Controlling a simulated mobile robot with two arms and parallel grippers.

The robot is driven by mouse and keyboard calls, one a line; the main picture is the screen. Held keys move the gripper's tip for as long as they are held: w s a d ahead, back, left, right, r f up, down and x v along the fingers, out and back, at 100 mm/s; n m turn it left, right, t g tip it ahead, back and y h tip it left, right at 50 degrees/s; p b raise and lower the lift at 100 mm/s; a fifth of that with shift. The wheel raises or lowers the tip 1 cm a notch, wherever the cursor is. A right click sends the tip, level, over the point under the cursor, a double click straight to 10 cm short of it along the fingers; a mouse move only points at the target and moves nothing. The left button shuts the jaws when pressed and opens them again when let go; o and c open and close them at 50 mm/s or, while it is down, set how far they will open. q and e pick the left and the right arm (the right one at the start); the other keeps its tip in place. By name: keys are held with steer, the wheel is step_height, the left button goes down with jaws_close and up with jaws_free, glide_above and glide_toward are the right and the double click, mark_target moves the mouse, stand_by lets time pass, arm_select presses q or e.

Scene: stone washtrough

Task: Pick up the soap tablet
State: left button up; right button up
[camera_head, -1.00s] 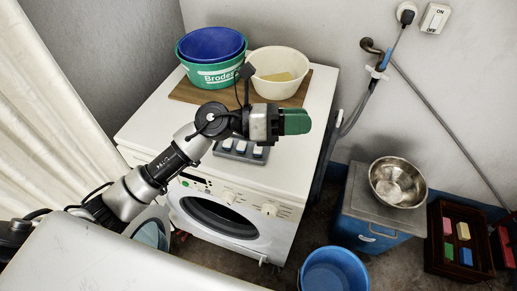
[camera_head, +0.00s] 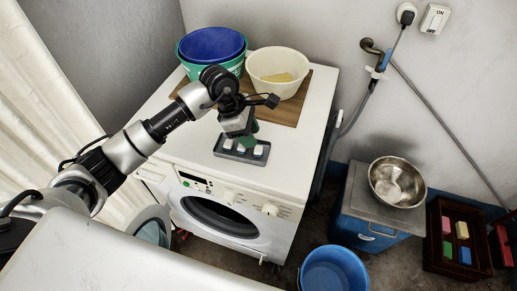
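A grey tray (camera_head: 232,154) with a few small pale tablets lies on top of the white washing machine, near its front edge. One pale tablet (camera_head: 258,150) shows at the tray's right end. My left gripper (camera_head: 248,140) points down over the tray with its green fingers just above or among the tablets. The wrist hides the back of the tray, and I cannot see the gap between the fingers or whether they touch a tablet. My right gripper is not in view.
Behind the wrist, blue and green tubs (camera_head: 212,46) and a cream basin (camera_head: 279,68) stand on a wooden board (camera_head: 292,108). A steel bowl (camera_head: 397,182) sits on a blue cabinet to the right. A dark crate (camera_head: 461,270) holds coloured blocks. A blue bucket (camera_head: 332,272) stands on the floor.

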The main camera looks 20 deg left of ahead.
mark_target(258, 148)
arm_select(q)
steer(key=p+x, duration=0.1)
steer(key=x, duration=0.3)
steer(key=shift+s+f+p, duration=0.15)
steer(key=shift+p, duration=0.2)
steer(key=shift+d+f, duration=0.2)
steer(key=shift+f, duration=0.3)
steer(key=c, duration=0.6)
steer(key=shift+o, duration=0.2)
steer(key=shift+r, duration=0.1)
